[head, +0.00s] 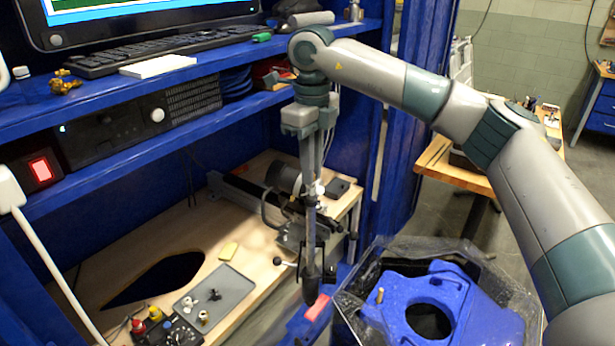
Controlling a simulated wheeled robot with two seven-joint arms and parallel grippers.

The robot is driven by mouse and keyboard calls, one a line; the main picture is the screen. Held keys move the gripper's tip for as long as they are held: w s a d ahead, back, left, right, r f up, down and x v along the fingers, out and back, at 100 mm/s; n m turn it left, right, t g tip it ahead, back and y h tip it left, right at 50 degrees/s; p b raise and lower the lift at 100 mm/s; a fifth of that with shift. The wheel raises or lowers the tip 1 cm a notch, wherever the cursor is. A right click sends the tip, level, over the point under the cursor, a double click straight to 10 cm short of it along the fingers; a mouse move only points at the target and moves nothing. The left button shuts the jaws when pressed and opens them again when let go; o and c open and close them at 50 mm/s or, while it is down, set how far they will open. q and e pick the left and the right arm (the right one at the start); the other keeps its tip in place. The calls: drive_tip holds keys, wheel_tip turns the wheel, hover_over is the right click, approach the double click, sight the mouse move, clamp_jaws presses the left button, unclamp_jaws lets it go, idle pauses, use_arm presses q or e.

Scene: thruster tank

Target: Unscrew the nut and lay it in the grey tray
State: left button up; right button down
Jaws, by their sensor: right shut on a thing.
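My right gripper (312,180) hangs down from the arm that comes in from the right. It is shut on a long, thin grey rod-like thing with a dark lower end (311,284), which points downward near the front edge of the wooden bench. The grey tray (232,290) lies flat on the bench to the left of it, with a few small metal pieces in it. I cannot make out the nut for certain; the area around the rod's lower end is small and partly covered. My left gripper is not in view.
A black and grey device (283,190) stands on the bench behind the rod. A dark opening (150,279) cuts the bench. A blue housing in clear wrap (470,305) stands at right.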

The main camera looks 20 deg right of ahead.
drive_tip(key=n, duration=0.3)
drive_tip(key=shift+n, duration=0.4)
drive_tip(key=shift+r+p, duration=1.8)
drive_tip(key=shift+r, duration=1.7)
drive_tip(key=shift+s+f+n, duration=0.4)
drive_tip(key=shift+f+n, duration=0.3)
drive_tip(key=shift+n, duration=0.1)
drive_tip(key=s+d+f+n+b, duration=0.1)
drive_tip(key=s+f+n, duration=1.3)
drive_tip(key=n, duration=0.8)
drive_tip(key=shift+s+d+f+n, duration=0.15)
drive_tip(key=shift+s+f+n, duration=0.05)
drive_tip(key=shift+s+n, duration=0.2)
